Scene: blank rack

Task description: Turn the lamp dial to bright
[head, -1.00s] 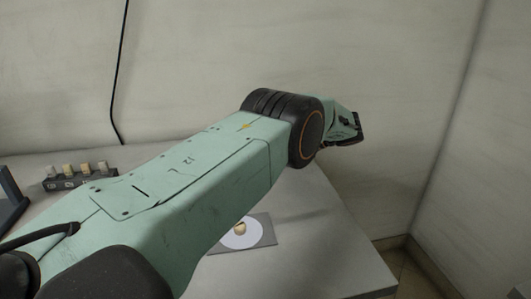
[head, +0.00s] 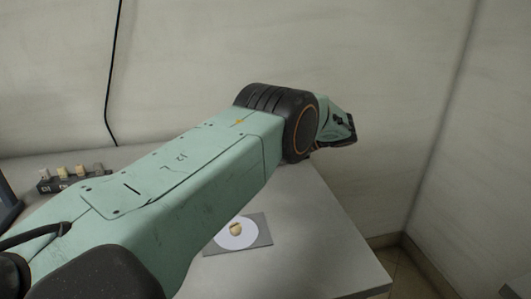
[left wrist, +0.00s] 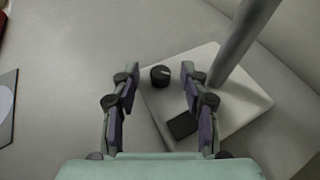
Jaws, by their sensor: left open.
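The lamp's pale base plate (left wrist: 225,100) lies on the table in the left wrist view, with a grey post (left wrist: 240,40) rising from it. A black round dial (left wrist: 159,76) with a light mark on top sits near the plate's left corner. A dark rectangular pad (left wrist: 183,125) is on the plate too. My left gripper (left wrist: 160,72) is open, its fingers appearing on either side of the dial with gaps. Whether the fingertips are level with the dial I cannot tell. In the head view my left arm hides the lamp and fingertips. My right gripper is not in view.
A grey card (head: 262,240) with a white disc (head: 228,240) and a tan knob-like piece (head: 236,228) lies on the table (head: 320,245). A dark rack (head: 44,187) with several small pale blocks stands at left. Walls stand behind and right; the table's right side is clear.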

